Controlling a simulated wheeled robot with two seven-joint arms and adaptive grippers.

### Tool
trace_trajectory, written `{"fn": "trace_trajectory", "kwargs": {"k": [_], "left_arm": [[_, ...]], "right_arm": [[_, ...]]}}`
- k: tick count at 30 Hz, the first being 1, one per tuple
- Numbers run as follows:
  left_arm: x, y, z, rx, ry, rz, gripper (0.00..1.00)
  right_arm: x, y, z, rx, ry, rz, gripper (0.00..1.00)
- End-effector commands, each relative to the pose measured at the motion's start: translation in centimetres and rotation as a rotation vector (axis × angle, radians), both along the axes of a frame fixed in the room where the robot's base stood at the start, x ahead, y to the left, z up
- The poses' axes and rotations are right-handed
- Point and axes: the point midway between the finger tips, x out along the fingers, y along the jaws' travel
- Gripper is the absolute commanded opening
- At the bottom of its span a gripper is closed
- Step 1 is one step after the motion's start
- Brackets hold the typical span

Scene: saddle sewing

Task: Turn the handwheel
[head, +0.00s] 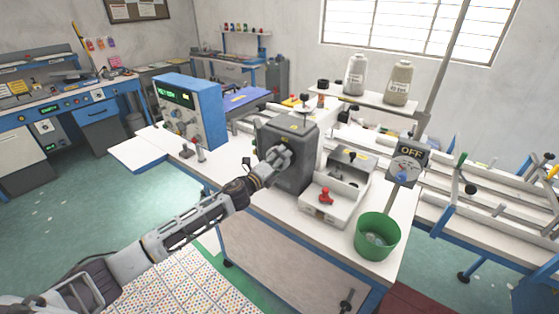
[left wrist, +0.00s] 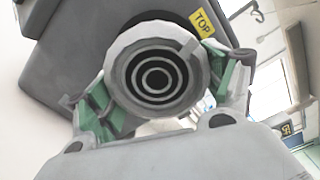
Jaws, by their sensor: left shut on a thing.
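The handwheel (left wrist: 156,75) is a light grey round knob with dark concentric rings, on the end of the dark grey sewing machine head (head: 289,140). In the left wrist view a yellow TOP label (left wrist: 202,23) is on the machine housing just above and right of the wheel. My left gripper (head: 275,165) is at the machine's near end, with its fingers on either side of the handwheel, shut on it. In the head view the gripper largely hides the wheel. My right gripper is not in view.
A blue control box (head: 190,108) stands left of the machine on the white table. A green bin (head: 377,237), a white tray with a red knob (head: 325,196) and an OFF switch box (head: 407,162) are to the right. Thread cones (head: 356,75) stand on a shelf behind.

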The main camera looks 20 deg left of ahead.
Motion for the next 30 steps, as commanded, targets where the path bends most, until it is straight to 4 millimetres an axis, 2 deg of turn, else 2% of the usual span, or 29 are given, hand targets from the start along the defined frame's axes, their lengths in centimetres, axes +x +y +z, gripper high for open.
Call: {"fn": "trace_trajectory", "kwargs": {"k": [6, 12, 26, 27, 30], "left_arm": [[-0.01, 0.04, -0.23, 0.134, -0.046, -0.001, 0.58], [0.0, 0.03, -0.29, 0.199, -0.07, -0.001, 0.58], [-0.01, 0.04, -0.34, 0.217, -0.077, -0.001, 0.58], [-0.01, 0.04, -0.34, 0.217, -0.076, -0.001, 0.83], [0.0, 0.05, -0.33, 0.217, -0.077, -0.001, 0.96]], "right_arm": [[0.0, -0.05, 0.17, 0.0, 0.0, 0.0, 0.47], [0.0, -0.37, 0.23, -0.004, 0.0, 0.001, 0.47], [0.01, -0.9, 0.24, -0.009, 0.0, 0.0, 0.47], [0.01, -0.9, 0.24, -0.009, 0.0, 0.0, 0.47], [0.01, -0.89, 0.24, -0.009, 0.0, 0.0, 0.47]]}}
